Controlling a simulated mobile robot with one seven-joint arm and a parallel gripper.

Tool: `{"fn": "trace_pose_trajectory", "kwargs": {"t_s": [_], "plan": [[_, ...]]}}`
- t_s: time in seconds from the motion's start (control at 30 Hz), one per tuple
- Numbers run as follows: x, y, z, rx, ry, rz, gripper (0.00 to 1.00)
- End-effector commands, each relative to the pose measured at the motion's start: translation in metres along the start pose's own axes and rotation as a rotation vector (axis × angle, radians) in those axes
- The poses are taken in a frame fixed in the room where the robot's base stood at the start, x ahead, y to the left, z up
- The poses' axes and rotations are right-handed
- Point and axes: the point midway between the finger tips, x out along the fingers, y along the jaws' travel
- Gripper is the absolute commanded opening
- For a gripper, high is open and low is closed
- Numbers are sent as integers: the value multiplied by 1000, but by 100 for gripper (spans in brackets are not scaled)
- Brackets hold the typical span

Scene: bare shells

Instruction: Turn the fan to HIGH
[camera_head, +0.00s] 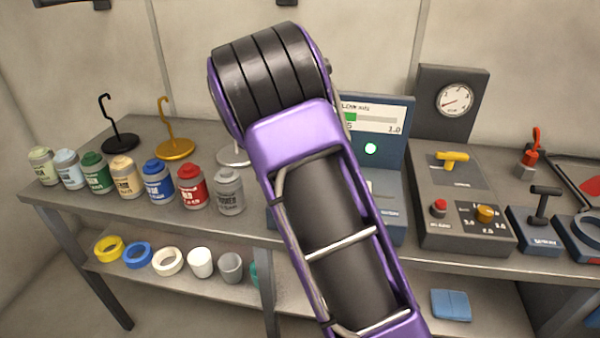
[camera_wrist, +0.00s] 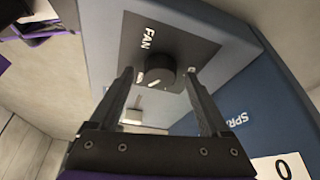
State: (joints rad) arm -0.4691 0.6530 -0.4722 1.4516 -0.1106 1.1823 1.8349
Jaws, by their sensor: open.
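The fan control is a round black knob (camera_wrist: 158,75) on a dark plate marked FAN (camera_wrist: 172,45) in the wrist view. My gripper (camera_wrist: 160,80) is open, with one finger on each side of the knob in the picture. I cannot tell whether the fingers touch it. Small light marks lie near the knob, but its setting is not readable. In the head view my purple and black arm covers the middle, so the gripper and knob are hidden there. A blue-grey unit (camera_head: 395,150) with a lit display (camera_head: 372,118) and green light shows behind the arm.
Several paint cans (camera_head: 126,177) line the bench's left front, with hooked stands (camera_head: 175,145) behind. A grey control box (camera_head: 455,180) with a yellow handle, red button and yellow knob stands right of my arm, below a gauge (camera_head: 455,99). Part of a blue surface marked SPR (camera_wrist: 238,121) is close to the right finger.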

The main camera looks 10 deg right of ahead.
Motion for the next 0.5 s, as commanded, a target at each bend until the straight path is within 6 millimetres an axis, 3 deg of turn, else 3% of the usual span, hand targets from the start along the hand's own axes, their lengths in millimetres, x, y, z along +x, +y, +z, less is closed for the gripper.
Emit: {"fn": "trace_pose_trajectory", "kwargs": {"t_s": [0.27, 0.5], "plan": [[-13, 0, 0, -1, 0, -2, 81], [-66, -1, 0, -1, -1, -6, 81]]}}
